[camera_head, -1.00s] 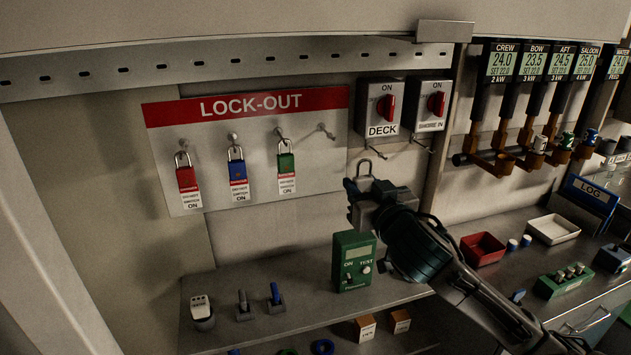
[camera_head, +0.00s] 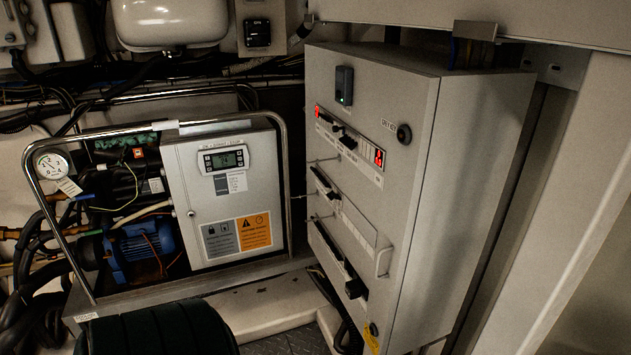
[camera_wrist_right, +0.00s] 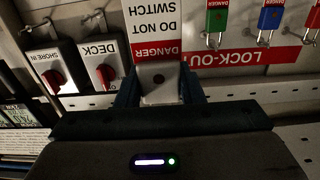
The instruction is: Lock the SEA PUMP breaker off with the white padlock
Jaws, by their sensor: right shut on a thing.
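In the right wrist view my right gripper (camera_wrist_right: 158,88) is shut on the white padlock (camera_wrist_right: 158,75), whose pale body sits between the two dark fingers. A red and white tag (camera_wrist_right: 155,30) reading DANGER DO NOT SWITCH hangs with it. The shackle cannot be made out. In the head view a grey cabinet (camera_head: 465,170) carries rows of dark switches (camera_head: 340,135) and red digits on its front. The labels are too small to read, so I cannot tell which switch is SEA PUMP. My left gripper is not in view.
The chiller frame's rail (camera_head: 285,190) surrounds a blue pump (camera_head: 140,250) and a white control box (camera_head: 225,195) left of the cabinet. In the right wrist view, the LOCK-OUT board (camera_wrist_right: 245,57) with green and blue padlocks and the DECK switch (camera_wrist_right: 103,70) appear upside down.

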